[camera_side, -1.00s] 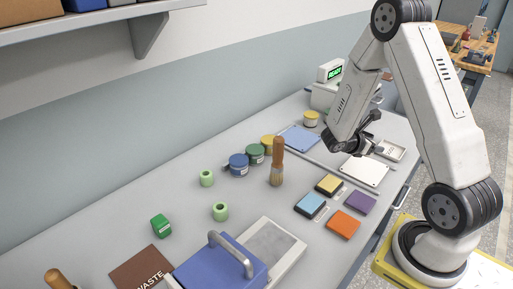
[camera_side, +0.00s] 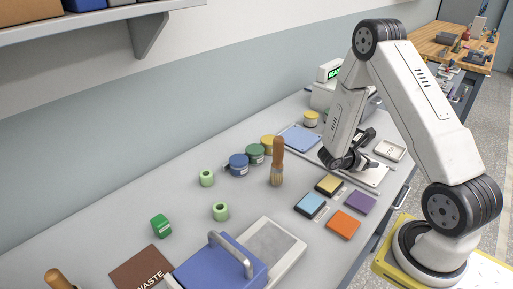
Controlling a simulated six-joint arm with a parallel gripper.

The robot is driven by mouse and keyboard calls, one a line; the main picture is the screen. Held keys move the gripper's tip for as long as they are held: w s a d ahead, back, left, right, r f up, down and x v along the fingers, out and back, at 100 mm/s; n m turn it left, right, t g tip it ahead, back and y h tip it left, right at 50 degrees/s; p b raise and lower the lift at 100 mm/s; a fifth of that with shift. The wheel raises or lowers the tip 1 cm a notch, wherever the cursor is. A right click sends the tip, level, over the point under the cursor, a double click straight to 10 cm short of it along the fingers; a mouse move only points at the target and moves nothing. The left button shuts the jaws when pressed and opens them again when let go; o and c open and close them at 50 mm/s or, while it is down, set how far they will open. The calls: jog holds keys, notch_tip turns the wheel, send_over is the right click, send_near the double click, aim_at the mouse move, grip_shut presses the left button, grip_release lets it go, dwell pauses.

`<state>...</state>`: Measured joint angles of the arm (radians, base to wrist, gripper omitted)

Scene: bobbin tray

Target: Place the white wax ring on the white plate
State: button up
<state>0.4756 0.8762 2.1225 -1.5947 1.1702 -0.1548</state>
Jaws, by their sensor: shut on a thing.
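The white plate (camera_side: 375,178) lies flat on the bench at the right, partly covered by my gripper and wrist. My gripper (camera_side: 368,163) is low over the plate, pointing to the right. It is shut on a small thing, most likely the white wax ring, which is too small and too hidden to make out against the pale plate. I cannot tell whether the held thing touches the plate. No white ring shows elsewhere on the bench.
A blue plate (camera_side: 301,138) and a pale shallow tray (camera_side: 390,150) lie near the white plate.

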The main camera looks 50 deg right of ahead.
jog(key=shift+f, duration=0.7)
jog(key=o, duration=1.2)
jog(key=shift+f, duration=0.1)
jog(key=shift+o, duration=0.2)
jog(key=shift+v, duration=6.05)
